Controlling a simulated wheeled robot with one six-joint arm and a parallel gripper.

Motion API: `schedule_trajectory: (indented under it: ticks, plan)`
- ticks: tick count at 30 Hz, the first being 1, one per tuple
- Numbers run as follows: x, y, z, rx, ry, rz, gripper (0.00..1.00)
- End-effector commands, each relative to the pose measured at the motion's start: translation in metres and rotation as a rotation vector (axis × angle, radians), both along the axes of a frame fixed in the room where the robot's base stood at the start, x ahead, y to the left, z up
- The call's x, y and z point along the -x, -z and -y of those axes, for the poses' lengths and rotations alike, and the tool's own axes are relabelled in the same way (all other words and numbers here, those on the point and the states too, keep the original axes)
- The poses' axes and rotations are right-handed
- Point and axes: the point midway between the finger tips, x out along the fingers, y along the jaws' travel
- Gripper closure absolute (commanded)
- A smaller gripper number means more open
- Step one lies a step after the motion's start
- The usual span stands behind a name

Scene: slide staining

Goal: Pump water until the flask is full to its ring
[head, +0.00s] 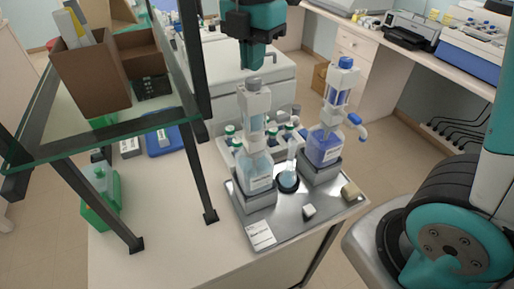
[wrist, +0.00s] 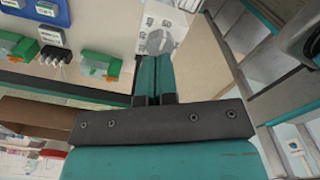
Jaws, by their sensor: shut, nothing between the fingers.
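A dispenser bottle with pale, clear liquid (head: 258,168) stands on the left of a metal tray (head: 285,228). A second dispenser bottle with violet-blue liquid (head: 325,148) stands to the right. A small narrow flask (head: 290,168) stands between them on a dark round base; its ring and fill level are too small to tell. My gripper (head: 252,66) is shut and empty, just above the left pump head; I cannot tell whether they touch. Its fingers also show in the wrist view (wrist: 154,76).
A white label card (head: 261,234), a small white block (head: 309,211) and a tan block (head: 350,191) lie on the tray. A rack of green-capped bottles (head: 232,137) stands behind. A glass shelf (head: 110,135) with dark posts stands close on the left.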

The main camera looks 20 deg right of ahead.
Motion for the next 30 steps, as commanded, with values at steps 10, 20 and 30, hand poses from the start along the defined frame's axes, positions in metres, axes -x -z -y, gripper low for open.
schedule_trajectory:
  ticks: [10,20,30]
  plan:
    - [0.0,0.001,0.0,0.0,0.0,0.0,1.0]
    - [0.0,0.011,0.0,0.0,0.0,-0.001,1.0]
    - [0.0,0.023,0.0,0.0,0.0,-0.001,1.0]
